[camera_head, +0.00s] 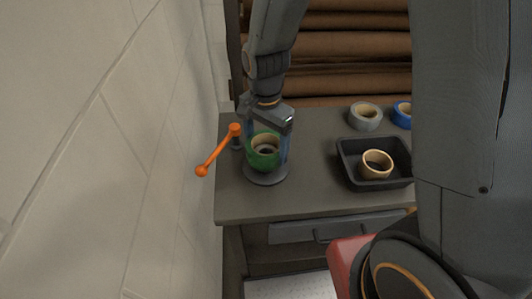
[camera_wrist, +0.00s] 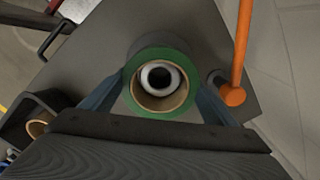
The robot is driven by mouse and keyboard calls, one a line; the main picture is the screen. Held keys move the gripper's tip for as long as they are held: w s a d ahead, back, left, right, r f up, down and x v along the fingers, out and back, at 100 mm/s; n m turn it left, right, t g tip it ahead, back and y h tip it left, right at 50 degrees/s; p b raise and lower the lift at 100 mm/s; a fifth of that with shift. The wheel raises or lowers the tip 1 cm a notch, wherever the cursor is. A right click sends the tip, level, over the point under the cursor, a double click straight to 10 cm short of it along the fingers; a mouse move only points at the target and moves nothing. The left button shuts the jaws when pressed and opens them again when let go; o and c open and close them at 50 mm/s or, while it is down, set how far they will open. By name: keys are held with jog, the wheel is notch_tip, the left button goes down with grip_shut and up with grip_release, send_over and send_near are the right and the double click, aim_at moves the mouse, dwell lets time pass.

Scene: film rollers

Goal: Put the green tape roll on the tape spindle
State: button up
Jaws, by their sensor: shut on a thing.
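The green tape roll (camera_head: 263,157) has a tan cardboard core and sits between the fingers of my gripper (camera_head: 269,148), which is shut on it. In the wrist view the roll (camera_wrist: 160,110) lies flat between the two blue-grey fingertips (camera_wrist: 161,103). The tape spindle shows as a round grey base (camera_head: 266,176) directly under the roll. In the wrist view its pale-rimmed post top (camera_wrist: 160,76) appears inside the roll's core, off-centre toward the top of the picture. I cannot tell how far down the post the roll is.
An orange crank handle (camera_head: 218,150) stands left of the spindle, close to the wall. A black tray (camera_head: 349,172) at right holds a tan roll (camera_head: 376,164). A grey tape roll (camera_head: 365,116) and a blue one (camera_head: 403,112) lie behind it. The counter's front (camera_head: 300,204) is clear.

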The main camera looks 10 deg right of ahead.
jog(key=shift+f, duration=1.85)
jog(key=o, duration=1.2)
jog(key=shift+f, duration=0.15)
notch_tip(320, 180, up, 12)
jog(key=b, duration=0.1)
jog(key=s+d+f+n+t, duration=0.1)
jog(key=s+d+n, duration=0.6)
jog(key=d, duration=0.5)
jog(key=shift+s+d+f+n, duration=0.2)
jog(key=shift+s+d+n, duration=0.15)
jog(key=shift+n, duration=0.85)
